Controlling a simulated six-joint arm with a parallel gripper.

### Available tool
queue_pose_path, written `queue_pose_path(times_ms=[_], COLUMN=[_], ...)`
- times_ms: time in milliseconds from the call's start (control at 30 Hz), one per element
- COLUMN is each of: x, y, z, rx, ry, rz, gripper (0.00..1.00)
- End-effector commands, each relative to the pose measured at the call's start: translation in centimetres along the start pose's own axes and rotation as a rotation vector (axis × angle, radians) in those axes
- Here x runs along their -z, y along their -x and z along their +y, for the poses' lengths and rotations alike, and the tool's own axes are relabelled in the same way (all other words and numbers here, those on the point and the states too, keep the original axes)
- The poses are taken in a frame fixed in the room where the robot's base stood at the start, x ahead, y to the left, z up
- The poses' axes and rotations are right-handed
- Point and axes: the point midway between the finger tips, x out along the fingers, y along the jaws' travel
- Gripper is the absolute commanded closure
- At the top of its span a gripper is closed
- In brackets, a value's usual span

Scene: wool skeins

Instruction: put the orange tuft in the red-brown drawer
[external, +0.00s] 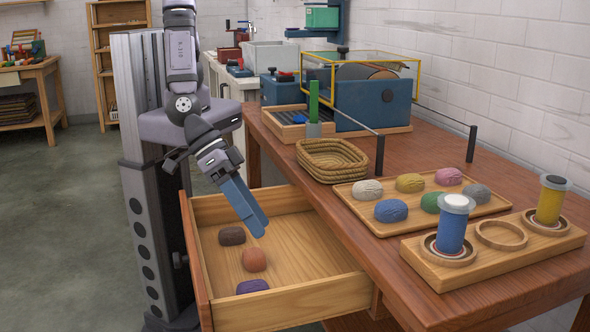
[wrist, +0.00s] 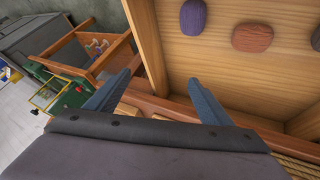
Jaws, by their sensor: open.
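The orange tuft (external: 254,259) lies on the floor of the open red-brown drawer (external: 322,297), between a dark brown tuft (external: 232,236) and a purple tuft (external: 251,286). My gripper (external: 258,226) has blue fingers pointing down over the drawer, above the tufts in the external view. In the wrist view my gripper (wrist: 161,77) has its fingers spread with nothing between them. There the orange tuft (wrist: 253,37) lies up and right of the fingers, clear of them, beside the purple tuft (wrist: 193,17). The brown tuft (wrist: 316,39) is cut off at the right edge.
On the table, a wooden tray (external: 366,216) holds several coloured skeins, with a woven basket (external: 333,160) behind it. A spool rack (external: 482,272) with blue and yellow spools stands at the front right. The drawer's right part is bare.

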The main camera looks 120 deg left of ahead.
Motion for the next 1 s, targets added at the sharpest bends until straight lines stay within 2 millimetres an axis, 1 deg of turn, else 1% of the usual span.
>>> queue_pose_path(times_ms=[33, 133, 167, 267, 367, 400, 467, 500, 567, 600, 700, 800, 833, 900, 1000], x=[2.0, 4.3, 4.8, 6.1, 6.8, 6.8, 6.9, 6.9, 6.9, 6.8, 6.7, 6.6, 6.6, 6.5, 6.5], y=[0.4, 1.5, 1.9, 3.7, 5.7, 6.5, 7.9, 8.8, 10.1, 11.0, 12.9, 14.3, 14.6, 15.1, 15.3], z=[0.2, -0.1, -0.6, -3.1, -7.2, -9.3, -12.5, -14.6, -17.8, -19.8, -24.0, -26.8, -27.4, -28.3, -28.8], rx=[-0.047, -0.128, -0.145, -0.173, -0.157, -0.138, -0.100, -0.069, -0.019, 0.017, 0.098, 0.158, 0.171, 0.193, 0.204], ry=[-0.012, -0.079, -0.104, -0.189, -0.280, -0.316, -0.366, -0.396, -0.435, -0.457, -0.498, -0.524, -0.528, -0.536, -0.540], rz=[-0.033, -0.118, -0.145, -0.233, -0.325, -0.362, -0.416, -0.450, -0.496, -0.525, -0.582, -0.622, -0.629, -0.643, -0.650], gripper=[0.25, 0.25, 0.25, 0.25, 0.25, 0.25, 0.25, 0.25, 0.25, 0.25, 0.25, 0.25, 0.25, 0.25, 0.25])
